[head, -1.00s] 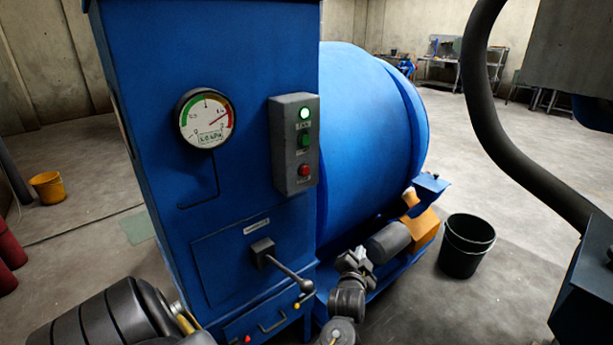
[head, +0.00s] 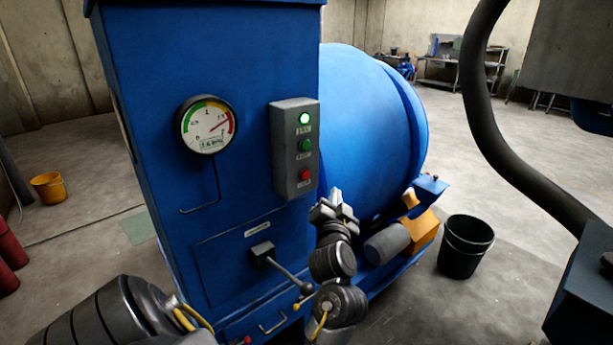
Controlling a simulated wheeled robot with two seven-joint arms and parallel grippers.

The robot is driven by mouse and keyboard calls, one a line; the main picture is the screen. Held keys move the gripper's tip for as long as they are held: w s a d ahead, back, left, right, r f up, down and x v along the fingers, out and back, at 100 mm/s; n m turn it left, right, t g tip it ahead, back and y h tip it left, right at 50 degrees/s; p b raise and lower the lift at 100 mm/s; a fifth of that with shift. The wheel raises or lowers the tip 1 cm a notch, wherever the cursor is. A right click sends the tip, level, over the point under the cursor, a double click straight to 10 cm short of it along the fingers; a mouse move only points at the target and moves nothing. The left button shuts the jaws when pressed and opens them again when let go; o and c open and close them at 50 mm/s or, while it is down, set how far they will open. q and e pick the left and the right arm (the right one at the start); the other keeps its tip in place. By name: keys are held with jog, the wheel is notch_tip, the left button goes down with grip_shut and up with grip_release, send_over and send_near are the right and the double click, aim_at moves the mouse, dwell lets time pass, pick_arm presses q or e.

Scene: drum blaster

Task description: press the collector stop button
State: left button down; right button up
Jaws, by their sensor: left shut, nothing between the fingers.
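A grey control box (head: 294,150) is fixed to the front of the blue cabinet (head: 240,60). It carries a lit green lamp (head: 304,118) at the top, a green button (head: 305,145) in the middle and a red button (head: 305,175) at the bottom. Their labels are too small to read. My left gripper (head: 334,204) is shut and empty, pointing up, just below and to the right of the box. It appears apart from the red button. No finger covers the buttons. My right gripper is not in view.
A round gauge (head: 206,125) is left of the box, its needle toward the red zone. A lever (head: 287,270) sticks out below. The blue drum (head: 370,130) stands behind on the right. A black bucket (head: 466,246) and a thick hose (head: 500,150) are further right.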

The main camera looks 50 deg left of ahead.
aim_at(305, 174)
pick_arm(q)
jog(key=a+b, duration=0.4)
jog(key=a, duration=0.4)
jog(key=shift+w+a, duration=0.35)
jog(key=shift+w, duration=0.05)
dwell(1.6)
jog(key=shift+a, duration=0.4)
